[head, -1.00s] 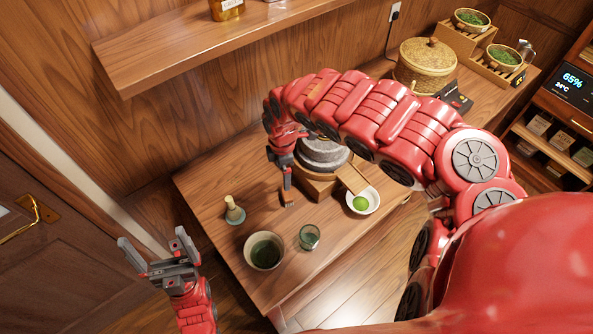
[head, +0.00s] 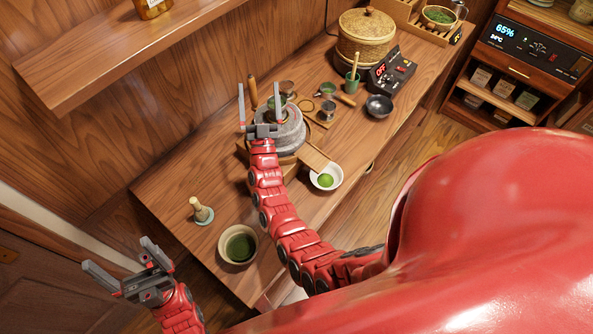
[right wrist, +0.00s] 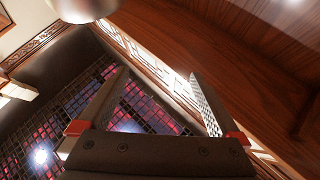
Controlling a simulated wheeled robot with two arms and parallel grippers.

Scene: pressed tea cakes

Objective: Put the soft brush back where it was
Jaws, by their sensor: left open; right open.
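I cannot pick out the soft brush with certainty in the head view; my right arm hides part of the table beside the stone mill. My right gripper (head: 260,103) is open, its fingers pointing up in the picture in front of the grey stone mill (head: 292,136). In the right wrist view, the right gripper (right wrist: 158,92) is open with nothing between its fingers. My left gripper (head: 127,263) is open and empty off the table's near left edge.
A bamboo whisk on a holder (head: 201,211), a green tea bowl (head: 239,244) and a white dish (head: 327,178) stand on the table (head: 170,187). A woven basket (head: 365,38), control box (head: 391,70) and dark bowl (head: 379,106) are further back. A shelf (head: 110,50) overhangs at left.

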